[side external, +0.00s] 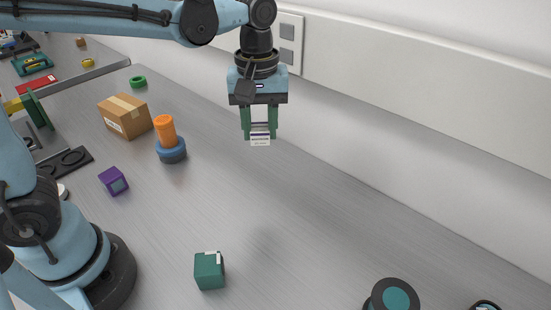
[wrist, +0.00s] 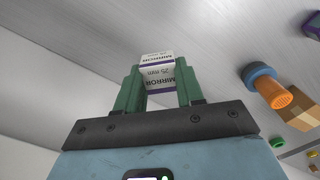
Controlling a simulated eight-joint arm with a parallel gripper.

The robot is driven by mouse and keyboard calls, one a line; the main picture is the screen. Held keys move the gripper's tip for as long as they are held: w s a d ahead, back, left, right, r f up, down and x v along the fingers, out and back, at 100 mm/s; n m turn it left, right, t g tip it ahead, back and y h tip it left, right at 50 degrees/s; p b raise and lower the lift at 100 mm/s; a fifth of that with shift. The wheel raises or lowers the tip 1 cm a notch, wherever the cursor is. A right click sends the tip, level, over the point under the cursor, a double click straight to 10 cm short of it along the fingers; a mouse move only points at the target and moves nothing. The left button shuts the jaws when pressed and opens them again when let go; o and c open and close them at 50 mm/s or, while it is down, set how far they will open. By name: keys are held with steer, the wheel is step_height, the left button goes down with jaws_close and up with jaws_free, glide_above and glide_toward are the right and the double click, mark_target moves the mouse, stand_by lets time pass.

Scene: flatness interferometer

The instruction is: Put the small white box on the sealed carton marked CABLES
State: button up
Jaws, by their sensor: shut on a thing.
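A small white box (side external: 260,136) with purple bands is held between the green fingers of my gripper (side external: 259,124), high above the bench. In the wrist view the white box (wrist: 158,72) shows printed words reading MIRROR and 25 mm, and the gripper (wrist: 157,88) is shut on its sides. A brown taped carton (side external: 125,117) stands on the bench to the left of my gripper; its label is too small to read. In the wrist view part of the carton (wrist: 302,106) shows at the right edge, behind an orange cylinder.
The orange cylinder on a blue base (side external: 168,140) stands just right of the carton. A purple cube (side external: 113,181), a green box (side external: 209,270) and a green ring (side external: 138,82) are on the bench. The bench middle is clear; a wall runs behind.

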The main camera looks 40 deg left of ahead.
steer(key=w+a+r+n, duration=0.1)
steer(key=w+a+n, duration=0.1)
steer(key=a, duration=0.5)
steer(key=w+a+r+n, duration=0.1)
steer(key=w+a+n, duration=0.1)
steer(key=a, duration=0.5)
steer(key=n, duration=0.5)
glide_above(121, 103)
steer(key=f, duration=0.4)
steer(key=shift+d+f, duration=0.1)
steer(key=shift+d, duration=0.15)
steer(key=shift+s+a+f, duration=0.1)
steer(key=shift+a+f, duration=0.15)
steer(key=shift+f, duration=1.95)
steer(key=shift+f, duration=0.1)
steer(key=o, duration=1)
